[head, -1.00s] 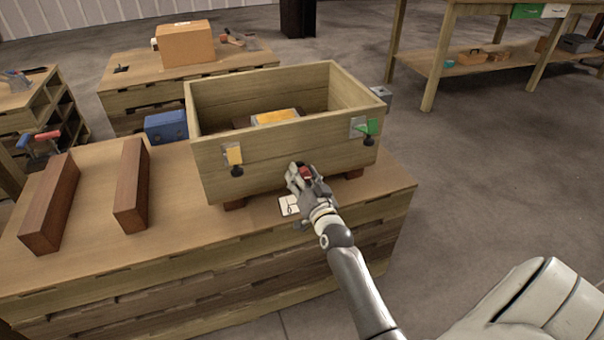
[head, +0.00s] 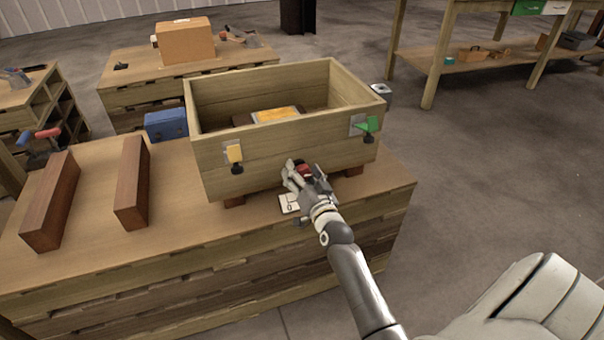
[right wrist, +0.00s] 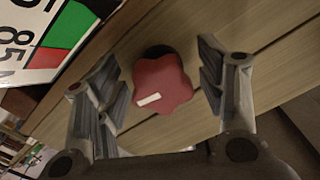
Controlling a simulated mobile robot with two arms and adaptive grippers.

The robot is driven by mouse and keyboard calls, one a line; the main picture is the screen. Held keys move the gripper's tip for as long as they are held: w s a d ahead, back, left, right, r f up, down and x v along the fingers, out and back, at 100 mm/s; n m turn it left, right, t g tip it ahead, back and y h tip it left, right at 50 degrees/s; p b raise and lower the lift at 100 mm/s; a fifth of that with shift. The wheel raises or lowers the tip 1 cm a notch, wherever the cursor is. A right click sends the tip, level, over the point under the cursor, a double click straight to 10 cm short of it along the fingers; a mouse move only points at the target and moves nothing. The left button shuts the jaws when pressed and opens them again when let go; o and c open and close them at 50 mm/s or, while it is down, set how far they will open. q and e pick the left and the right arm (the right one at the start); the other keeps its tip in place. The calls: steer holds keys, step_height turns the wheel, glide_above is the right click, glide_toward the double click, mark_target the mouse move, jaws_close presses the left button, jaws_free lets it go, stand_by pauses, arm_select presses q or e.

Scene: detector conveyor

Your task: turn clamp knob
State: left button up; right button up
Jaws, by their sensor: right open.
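The red clamp knob (right wrist: 163,84), lobed and with a white mark, sits on the front wooden wall of the box. It shows partly in the head view (head: 305,170), behind my gripper. My right gripper (head: 299,172) is at the lower front of the wooden box (head: 230,165). In the right wrist view its open fingers (right wrist: 158,90) stand on either side of the knob, with gaps visible on both sides. My left gripper is not in view.
A yellow tab (head: 235,154) and a green tab (head: 368,124) are on the box front. Two brown wooden bars (head: 50,200) lie on the bench's left. A white card (head: 288,203) lies below the gripper. A blue case (head: 166,125) stands behind.

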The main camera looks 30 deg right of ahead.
mark_target(304, 176)
steer(key=shift+s, duration=0.1)
steer(key=shift+s+a+f, duration=0.1)
steer(key=shift+s, duration=0.2)
steer(key=v, duration=1.1)
stand_by(0.7)
steer(key=w+n+b, duration=0.1)
steer(key=w+n, duration=0.1)
steer(key=n, duration=0.2)
steer(key=w+d+n+b, duration=0.1)
steer(key=n, duration=0.4)
steer(key=w+n+b, duration=0.1)
steer(key=w+n, duration=0.1)
steer(key=n, duration=0.3)
steer(key=shift+w+d+b, duration=0.3)
steer(key=shift+d+b, duration=0.05)
steer(key=shift+b, duration=0.05)
steer(key=b+x, duration=0.1)
steer(key=x, duration=0.4)
steer(key=shift+w, duration=0.2)
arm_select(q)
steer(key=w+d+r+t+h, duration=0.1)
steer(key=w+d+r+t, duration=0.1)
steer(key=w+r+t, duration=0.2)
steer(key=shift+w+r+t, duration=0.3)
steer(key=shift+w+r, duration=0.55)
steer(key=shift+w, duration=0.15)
arm_select(e)
steer(key=shift+w+d, duration=0.1)
steer(key=shift+w, duration=0.25)
